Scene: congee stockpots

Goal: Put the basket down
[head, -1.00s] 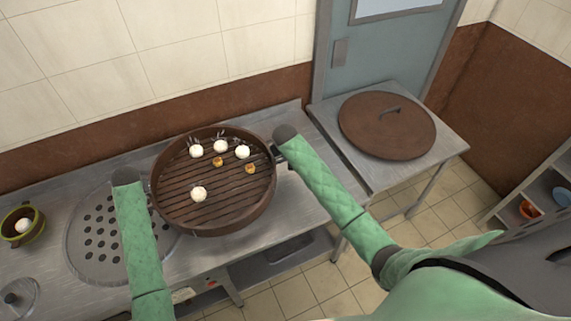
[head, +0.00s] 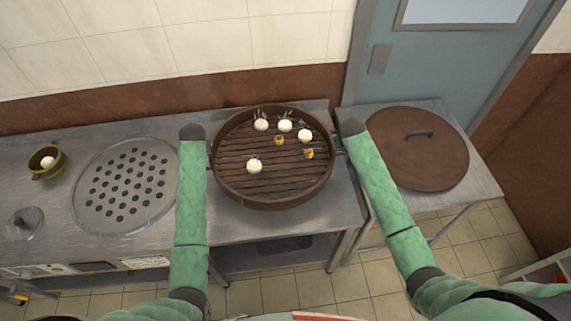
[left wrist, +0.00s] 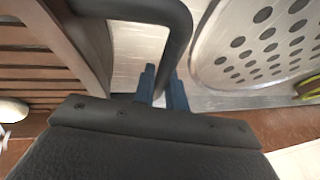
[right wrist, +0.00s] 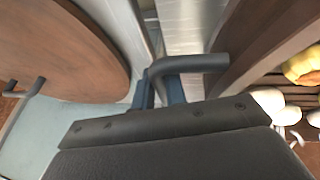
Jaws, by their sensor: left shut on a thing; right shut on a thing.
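The basket (head: 272,197) is a round brown steamer with a slatted floor, holding several white buns (head: 254,166) and small yellow pieces (head: 310,154). It is level over the steel counter, right of the perforated steamer plate (head: 100,210); whether it touches the counter I cannot tell. My left gripper (left wrist: 163,95) is shut on the basket's dark side handle (left wrist: 178,30). My right gripper (right wrist: 160,92) is shut on the opposite handle (right wrist: 190,63). In the head view both arms flank the basket, and the sleeves hide the fingers.
A brown round lid (head: 418,165) lies on the side table (head: 470,202) at the right. A green bowl (head: 46,172) with a white bun and a small metal lid (head: 24,224) are at the far left. The counter between bowl and plate is narrow.

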